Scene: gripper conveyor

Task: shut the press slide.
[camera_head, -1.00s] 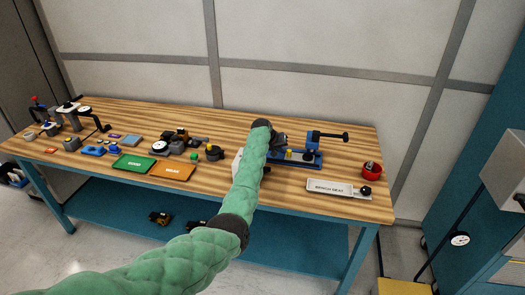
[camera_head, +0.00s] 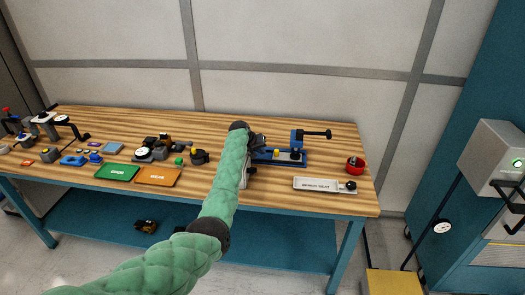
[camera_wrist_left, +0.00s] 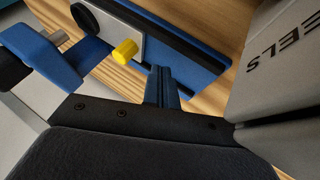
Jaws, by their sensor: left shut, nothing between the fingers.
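The press (camera_head: 302,160) is a blue bench device on the table, with a blue upright and a black handle (camera_head: 316,134) on its right. A yellow peg (camera_head: 276,153) stands on its left part. In the left wrist view, the yellow peg (camera_wrist_left: 125,51) sticks out from a grey plate with a black disc, on a blue rail (camera_wrist_left: 180,48) with a black strip. My left gripper (camera_head: 260,139) is at the press's left end, shut and empty; its fingertips (camera_wrist_left: 163,75) show near the rail. I cannot tell whether they touch it. My arm hides part of the left side.
A grey block with lettering (camera_wrist_left: 285,75) stands close on the right in the left wrist view. Green (camera_head: 118,172) and orange (camera_head: 158,176) mats and several small parts lie left.

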